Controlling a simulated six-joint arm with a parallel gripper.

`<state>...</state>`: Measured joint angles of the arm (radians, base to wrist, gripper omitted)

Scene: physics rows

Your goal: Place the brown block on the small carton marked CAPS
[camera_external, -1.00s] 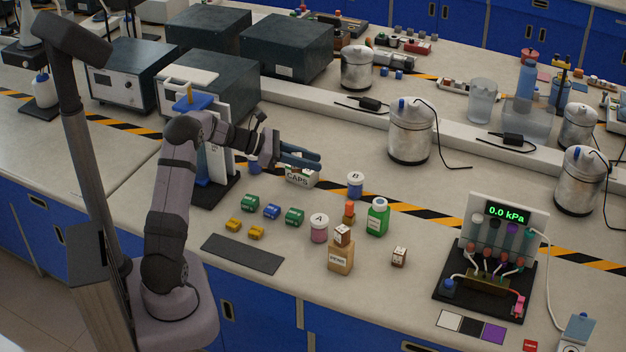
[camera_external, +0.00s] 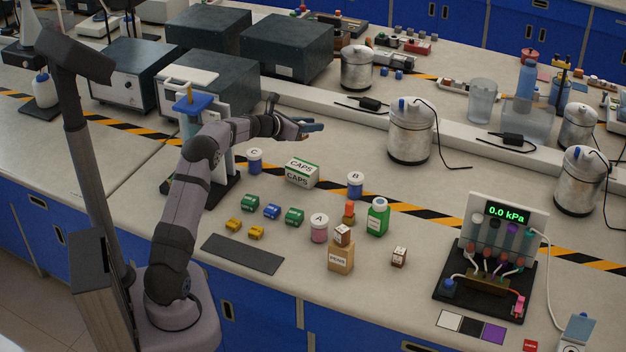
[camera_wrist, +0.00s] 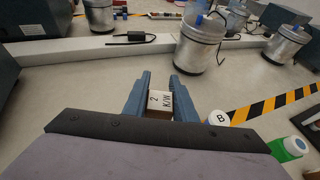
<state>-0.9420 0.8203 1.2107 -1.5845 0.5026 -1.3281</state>
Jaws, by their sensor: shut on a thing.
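My gripper (camera_wrist: 161,97) is shut on the brown block (camera_wrist: 159,103), which shows between the two blue-grey fingers in the wrist view. Its face towards the camera is white with the marks "2" and "K/N", and a brown strip shows below it. In the external view my gripper (camera_external: 314,127) is raised above the bench, higher in the picture than the carton, and I cannot make out the block there. The small white and green carton marked CAPS (camera_external: 301,173) stands on the bench, with its top bare. The carton does not show in the wrist view.
Jar C (camera_external: 255,161) stands left of the carton and jar B (camera_external: 355,185) right of it. A metal canister (camera_external: 410,132) stands to the right of my gripper. Coloured blocks, jar A (camera_external: 319,229) and a green bottle (camera_external: 378,217) stand nearer the front.

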